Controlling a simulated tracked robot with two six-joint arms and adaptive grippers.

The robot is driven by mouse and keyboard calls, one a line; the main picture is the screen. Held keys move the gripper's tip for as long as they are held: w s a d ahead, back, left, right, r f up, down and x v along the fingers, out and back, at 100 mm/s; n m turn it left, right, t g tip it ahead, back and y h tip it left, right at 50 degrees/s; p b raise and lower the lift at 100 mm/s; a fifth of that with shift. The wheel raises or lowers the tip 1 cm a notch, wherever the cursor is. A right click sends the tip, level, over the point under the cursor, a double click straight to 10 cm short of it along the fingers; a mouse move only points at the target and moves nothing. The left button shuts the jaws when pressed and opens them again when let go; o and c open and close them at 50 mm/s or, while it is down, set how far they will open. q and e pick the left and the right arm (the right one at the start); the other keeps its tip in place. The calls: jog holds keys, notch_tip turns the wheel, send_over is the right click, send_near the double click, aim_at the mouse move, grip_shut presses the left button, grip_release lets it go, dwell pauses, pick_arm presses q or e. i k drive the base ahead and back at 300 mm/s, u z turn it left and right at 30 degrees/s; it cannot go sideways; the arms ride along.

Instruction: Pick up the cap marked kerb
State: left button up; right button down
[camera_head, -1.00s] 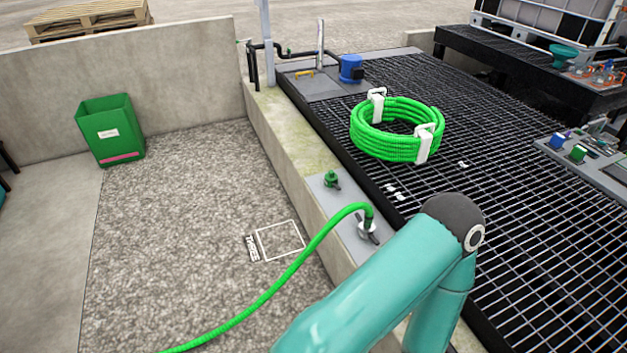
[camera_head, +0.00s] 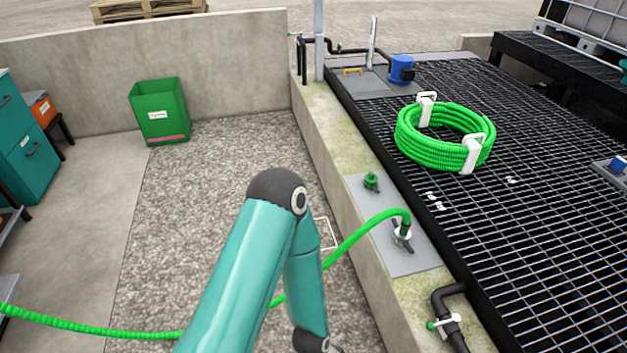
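A small green fitting with a dark lever (camera_head: 371,182) stands upright on a grey plate on the concrete kerb (camera_head: 342,150). It may be a cap, but no kerb marking is readable on it. A green hose (camera_head: 352,240) ends on a second levered fitting (camera_head: 402,234) nearer on the same kerb. One of my teal arms rises from the bottom, bends at a dark elbow and drops again, left of the kerb. Its gripper is out of view below the frame, and my other gripper is not in view either.
A coiled green hose (camera_head: 440,152) with white straps lies on the black grating (camera_head: 520,230). A green bin (camera_head: 160,112) stands on gravel by the back wall. Teal drawers (camera_head: 28,165) are at the left. A black pipe with a green-handled valve (camera_head: 445,323) is at lower right.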

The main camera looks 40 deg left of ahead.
aim_at(370, 179)
jog(key=u, duration=0.45)
jog(key=k, duration=0.95)
jog(key=u, duration=0.3)
jog(key=i, duration=1)
jog(key=z, duration=0.1)
jog(key=k, duration=0.6)
jog(key=u, duration=0.6)
jog(key=i, duration=1.2)
jog(key=u, duration=0.6)
